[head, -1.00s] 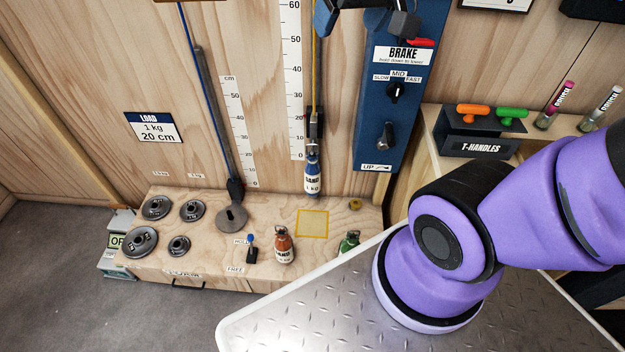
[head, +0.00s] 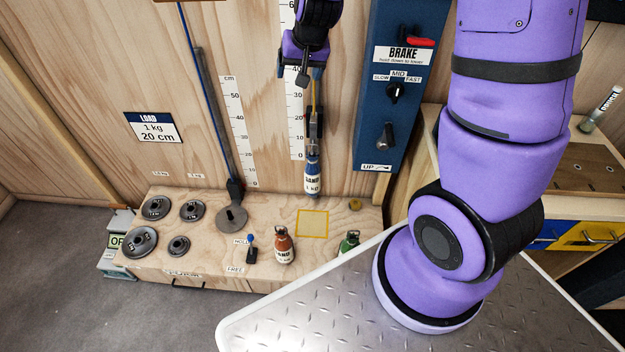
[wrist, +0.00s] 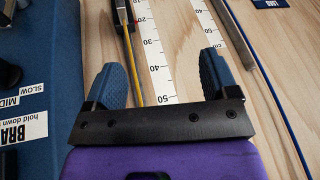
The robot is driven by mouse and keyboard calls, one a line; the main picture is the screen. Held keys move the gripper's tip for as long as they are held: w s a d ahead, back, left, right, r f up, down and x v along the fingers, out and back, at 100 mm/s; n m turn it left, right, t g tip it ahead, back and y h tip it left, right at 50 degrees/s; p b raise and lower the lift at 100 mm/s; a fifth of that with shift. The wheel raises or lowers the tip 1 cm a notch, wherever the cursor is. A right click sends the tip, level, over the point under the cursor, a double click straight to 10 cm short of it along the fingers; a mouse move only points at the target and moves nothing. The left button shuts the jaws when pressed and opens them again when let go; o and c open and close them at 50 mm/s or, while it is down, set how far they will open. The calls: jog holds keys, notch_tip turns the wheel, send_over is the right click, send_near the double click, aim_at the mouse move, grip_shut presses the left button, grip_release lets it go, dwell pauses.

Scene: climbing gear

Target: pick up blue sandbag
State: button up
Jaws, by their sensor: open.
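The blue sandbag (head: 312,180), labelled SAND 1 kg, hangs from a cord and dark clip in front of the wooden back wall in the head view. My gripper (head: 310,76) is above it, in front of the upper part of the cord, and apart from the bag. In the wrist view the two blue fingers of my gripper (wrist: 163,75) are spread with nothing between them but the wall, cord and scale behind. The sandbag is not visible in the wrist view.
A blue brake panel (head: 397,120) stands close right of the cord. Below are a wooden bench with weight discs (head: 140,242), an orange sandbag (head: 284,245), a green sandbag (head: 349,242) and a yellow-outlined square (head: 312,223). A blue cord with a hanger (head: 232,217) is left.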

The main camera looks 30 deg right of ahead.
jog(key=w+d+f+m+h, duration=0.1)
jog(key=w+f, duration=0.1)
jog(key=f, duration=0.5)
jog(key=w+d+f+m, duration=0.1)
jog(key=w+d+f, duration=0.1)
jog(key=f, duration=0.4)
jog(key=g+h, duration=0.1)
jog(key=h, duration=0.1)
send_near(312, 145)
jog(key=shift+s+d+f+m, duration=0.1)
jog(key=shift+d+f+m, duration=0.2)
jog(key=shift+f, duration=0.15)
jog(key=x, duration=0.4)
jog(key=shift+f, duration=0.1)
jog(key=shift+x, duration=3.15)
jog(key=shift+a, duration=0.25)
jog(key=shift+w, duration=0.2)
grip_shut()
